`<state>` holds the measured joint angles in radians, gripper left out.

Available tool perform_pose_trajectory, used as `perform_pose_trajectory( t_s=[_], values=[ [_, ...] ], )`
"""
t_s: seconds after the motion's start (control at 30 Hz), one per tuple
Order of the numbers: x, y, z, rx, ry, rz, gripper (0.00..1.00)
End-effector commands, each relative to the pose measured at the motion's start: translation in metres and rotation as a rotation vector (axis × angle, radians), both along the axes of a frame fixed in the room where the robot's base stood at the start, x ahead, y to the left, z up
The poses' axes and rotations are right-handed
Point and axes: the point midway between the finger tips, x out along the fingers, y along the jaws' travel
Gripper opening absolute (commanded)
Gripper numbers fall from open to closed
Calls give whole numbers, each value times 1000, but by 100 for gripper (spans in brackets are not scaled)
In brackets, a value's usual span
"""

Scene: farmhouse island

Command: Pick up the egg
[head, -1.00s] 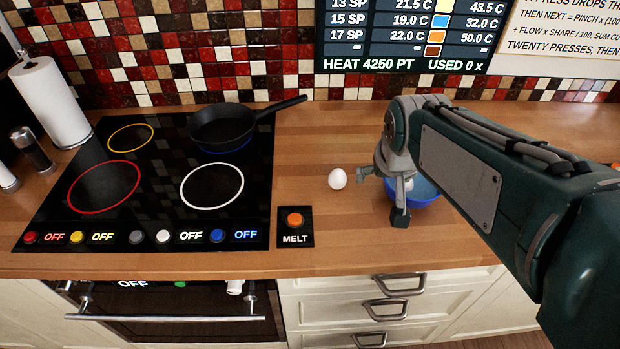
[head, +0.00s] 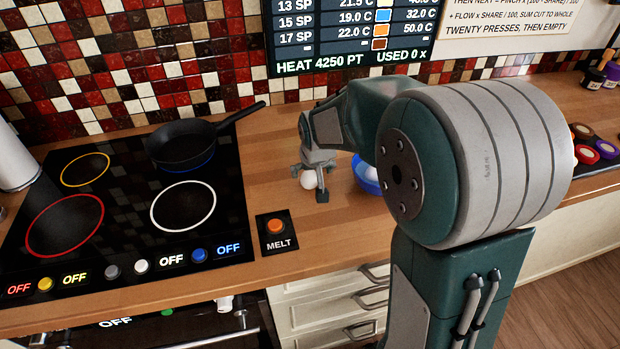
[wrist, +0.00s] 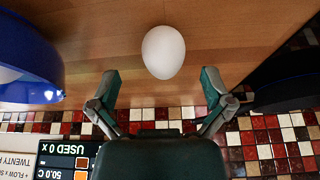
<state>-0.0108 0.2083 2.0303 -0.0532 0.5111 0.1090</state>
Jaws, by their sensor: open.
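The white egg (head: 309,179) stands on the wooden counter between the cooktop and a blue bowl (head: 366,178). My gripper (head: 313,180) is low over the counter at the egg, and its fingers partly cover the egg in the head view. In the wrist view the egg (wrist: 163,52) lies just beyond the fingertips, about midway between them. My gripper (wrist: 160,80) is open and empty there, its two fingers spread wide. I cannot see either finger touching the egg. The blue bowl (wrist: 35,60) is at the left of the wrist view, with something white inside.
A black pan (head: 180,145) sits on the cooktop (head: 120,235) at left. The MELT button (head: 276,229) is at the counter's front. The tiled wall (head: 90,60) and a screen (head: 350,32) stand behind. Coloured jars and discs (head: 595,145) lie at far right.

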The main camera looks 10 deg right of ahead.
Motion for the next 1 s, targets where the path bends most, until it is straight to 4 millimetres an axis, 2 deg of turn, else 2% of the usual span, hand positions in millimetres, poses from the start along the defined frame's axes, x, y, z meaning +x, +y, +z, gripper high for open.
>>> perform_pose_trajectory(
  t_s=[0.1, 0.23, 0.33, 0.57, 0.6, 0.67, 0.7, 0.77, 1.0],
  values=[
    [6, 1, -19, 0, 5, 1, 100],
    [14, 1, -36, 0, 3, 1, 100],
    [16, 0, -42, 0, 2, 0, 100],
    [17, 0, -42, 0, 0, 0, 100],
    [17, 0, -42, 0, 0, 0, 82],
    [17, 0, -42, 0, 0, 0, 55],
    [17, 0, -42, 0, 0, 0, 38],
    [17, 0, -42, 0, 0, 0, 12],
    [16, 0, -43, 0, 1, 0, 11]
  ],
)
